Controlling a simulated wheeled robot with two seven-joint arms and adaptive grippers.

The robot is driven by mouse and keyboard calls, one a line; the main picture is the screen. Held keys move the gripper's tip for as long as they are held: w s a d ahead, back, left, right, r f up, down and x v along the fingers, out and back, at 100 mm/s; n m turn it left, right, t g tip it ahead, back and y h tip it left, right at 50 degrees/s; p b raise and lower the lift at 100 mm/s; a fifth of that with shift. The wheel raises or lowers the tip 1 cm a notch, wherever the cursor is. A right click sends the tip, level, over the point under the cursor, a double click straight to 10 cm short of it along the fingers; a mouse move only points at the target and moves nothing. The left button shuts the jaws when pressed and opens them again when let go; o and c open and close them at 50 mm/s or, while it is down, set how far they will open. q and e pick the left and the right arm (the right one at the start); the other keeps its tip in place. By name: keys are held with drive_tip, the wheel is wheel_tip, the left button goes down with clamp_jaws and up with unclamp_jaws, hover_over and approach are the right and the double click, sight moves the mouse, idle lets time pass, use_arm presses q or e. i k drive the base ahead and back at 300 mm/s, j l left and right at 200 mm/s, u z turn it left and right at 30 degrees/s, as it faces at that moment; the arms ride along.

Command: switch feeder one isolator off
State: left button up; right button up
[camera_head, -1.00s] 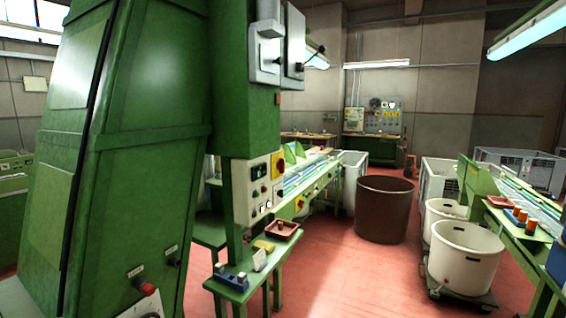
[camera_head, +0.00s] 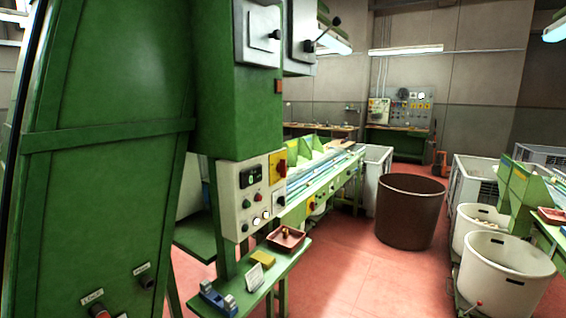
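A green machine cabinet (camera_head: 240,110) fills the left and middle. A pale control panel (camera_head: 252,193) on it carries a red rotary switch on a yellow plate (camera_head: 279,167). A second red and yellow switch (camera_head: 312,205) is farther back on the line. Higher up are two grey boxes; the left box (camera_head: 257,32) has a small dark knob, and the right box (camera_head: 300,42) has a black-knobbed lever. Labels are too small to read, so I cannot tell which is feeder one's isolator. Neither of my grippers is in view.
A green shelf (camera_head: 232,291) with a red tray (camera_head: 286,238) stands below the panel. A brown bin (camera_head: 408,212) and a white tub (camera_head: 506,275) stand to the right. Red floor (camera_head: 350,275) is clear between shelf and tubs.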

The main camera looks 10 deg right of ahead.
sight(281, 168)
drive_tip(key=i+l+u, duration=0.2)
drive_tip(key=i, duration=0.2)
drive_tip(key=i+l+u, duration=0.15)
drive_tip(key=i+l, duration=0.2)
